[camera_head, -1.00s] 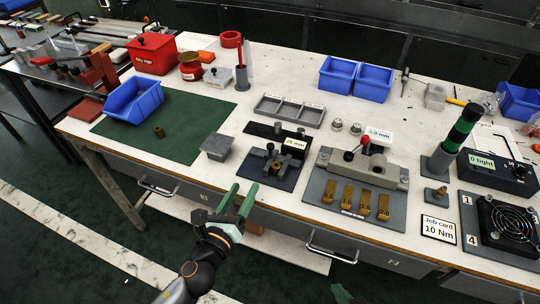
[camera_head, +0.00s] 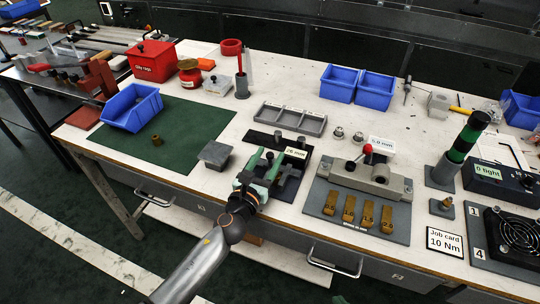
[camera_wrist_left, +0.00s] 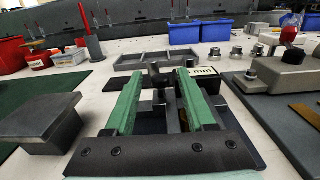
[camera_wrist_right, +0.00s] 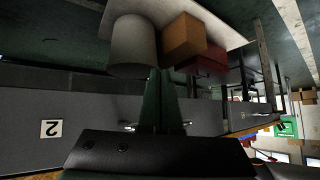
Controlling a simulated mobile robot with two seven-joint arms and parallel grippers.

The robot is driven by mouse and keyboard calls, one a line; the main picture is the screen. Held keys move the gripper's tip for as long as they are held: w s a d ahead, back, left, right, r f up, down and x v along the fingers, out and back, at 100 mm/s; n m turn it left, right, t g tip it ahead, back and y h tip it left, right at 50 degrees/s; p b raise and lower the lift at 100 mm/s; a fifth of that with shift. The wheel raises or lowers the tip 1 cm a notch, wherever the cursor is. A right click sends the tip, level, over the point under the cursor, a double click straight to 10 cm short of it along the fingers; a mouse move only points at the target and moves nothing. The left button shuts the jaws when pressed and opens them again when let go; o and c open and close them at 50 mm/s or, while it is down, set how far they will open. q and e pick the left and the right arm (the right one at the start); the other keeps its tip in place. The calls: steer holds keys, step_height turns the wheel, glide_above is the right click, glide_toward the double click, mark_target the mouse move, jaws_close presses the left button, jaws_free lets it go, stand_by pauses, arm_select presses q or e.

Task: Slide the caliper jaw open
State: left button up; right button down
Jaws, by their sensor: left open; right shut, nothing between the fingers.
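The caliper (camera_head: 289,184) is a dark device with grey jaw blocks on a dark base plate, beside a "26 mm" label (camera_head: 296,153). My left gripper (camera_head: 262,163) reaches over its left part from the front edge, fingers open. In the left wrist view the open fingers (camera_wrist_left: 158,82) straddle the caliper's upright grey part and dark knob (camera_wrist_left: 156,77). Contact with the fingers cannot be told. The gripper hides part of the caliper in the head view. My right gripper (camera_wrist_right: 160,78) is shut and empty, low beside the bench's drawer fronts.
A grey block (camera_head: 214,154) stands just left of the caliper. A fixture plate (camera_head: 321,188) with a red-knobbed clamp and several brass tags lies to the right. An empty grey compartment tray (camera_head: 290,118) is behind.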

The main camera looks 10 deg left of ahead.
arm_select(q)
steer(key=shift+w+d, duration=0.15)
steer(key=shift+w, duration=0.4)
jaws_close()
stand_by(1.1)
